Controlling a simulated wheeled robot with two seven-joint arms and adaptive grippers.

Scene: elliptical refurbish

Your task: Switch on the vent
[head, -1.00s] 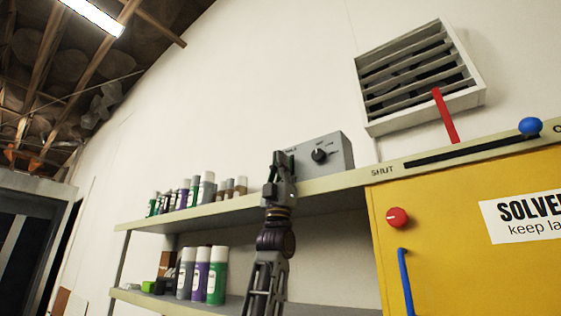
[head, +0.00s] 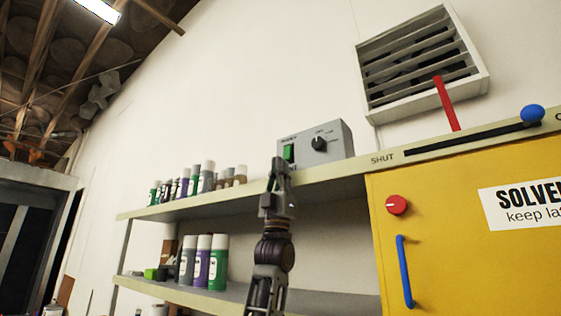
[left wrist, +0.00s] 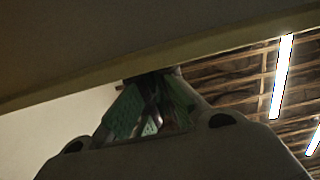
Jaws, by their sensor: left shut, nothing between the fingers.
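A grey control box (head: 338,136) stands on the upper shelf against the wall, with a green rocker switch (head: 288,152) and a black dial (head: 319,144) on its front. Its small labels are too blurred to read fully. The louvred vent (head: 388,85) is on the wall at upper right, with a red lever (head: 446,103) in front of it. My left gripper (head: 278,165) points up, shut and empty, just below the green switch and apart from it. Its closed fingers show in the left wrist view (left wrist: 152,103) near a shelf edge. My right gripper is out of view.
The upper shelf (head: 235,201) holds several spray cans (head: 207,177); more stand on the lower shelf. A yellow cabinet (head: 430,210) at right has a red knob (head: 396,204), a blue handle (head: 404,270) and a blue slider knob (head: 532,114) above. The wall above the box is clear.

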